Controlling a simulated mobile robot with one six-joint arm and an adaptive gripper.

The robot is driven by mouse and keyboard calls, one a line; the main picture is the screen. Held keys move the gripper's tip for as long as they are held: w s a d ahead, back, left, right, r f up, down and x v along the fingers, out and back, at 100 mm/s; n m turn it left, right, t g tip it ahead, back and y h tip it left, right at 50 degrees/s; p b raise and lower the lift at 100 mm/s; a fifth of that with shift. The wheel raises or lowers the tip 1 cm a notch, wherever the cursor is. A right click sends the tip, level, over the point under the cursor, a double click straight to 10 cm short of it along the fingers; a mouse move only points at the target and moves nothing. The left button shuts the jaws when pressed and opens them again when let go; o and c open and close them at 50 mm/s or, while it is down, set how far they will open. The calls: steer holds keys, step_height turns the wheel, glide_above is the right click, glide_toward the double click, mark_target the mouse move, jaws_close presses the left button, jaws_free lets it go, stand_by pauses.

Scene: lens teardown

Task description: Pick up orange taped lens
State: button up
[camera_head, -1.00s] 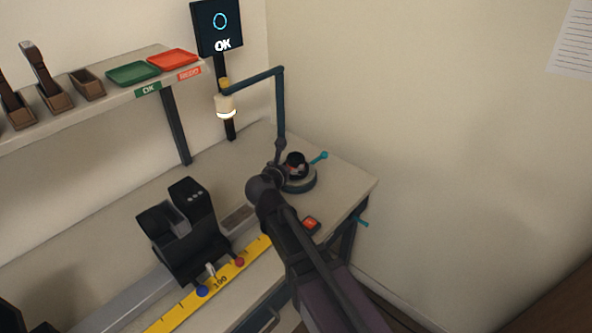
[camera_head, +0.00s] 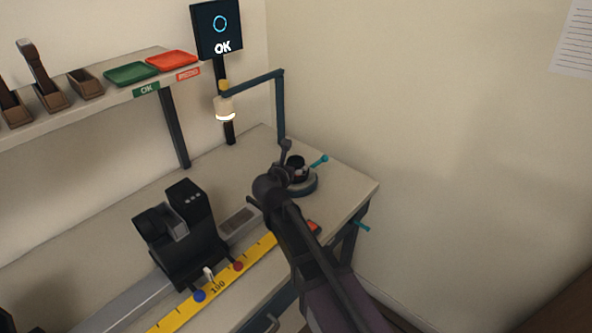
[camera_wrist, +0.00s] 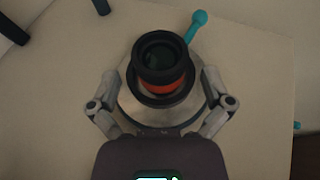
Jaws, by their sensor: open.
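The orange taped lens (camera_wrist: 164,64) is a black cylinder with an orange band, upright on a round grey base in the wrist view. It also shows in the head view (camera_head: 298,165), partly hidden by my arm. My gripper (camera_wrist: 162,85) is open, with one finger on each side of the lens and its base. I cannot tell whether the fingers touch the base. The jaws hold nothing.
A teal handle (camera_wrist: 195,27) sticks out of the base, beside the lens. A jointed lamp arm (camera_head: 280,110) stands behind it. A black device (camera_head: 180,232) and yellow ruler (camera_head: 218,288) lie left. A tray shelf (camera_head: 100,93) hangs at upper left.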

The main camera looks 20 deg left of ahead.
mark_target(295, 162)
steer(key=shift+b+x, duration=0.5)
steer(key=shift+x, duration=1.3)
steer(key=c, duration=1.1)
steer(key=shift+r, duration=0.15)
steer(key=shift+c, duration=0.2)
step_height(295, 162, up, 3)
steer(key=p, duration=0.3)
steer(key=s+d+r+p, duration=0.1)
steer(key=s+d, duration=0.1)
steer(key=s, duration=0.5)
steer(key=s+d+p, duration=0.1)
steer(key=s+d, duration=0.1)
steer(key=s, duration=0.6)
steer(key=shift+s+r, duration=0.25)
steer(key=shift+r, duration=0.1)
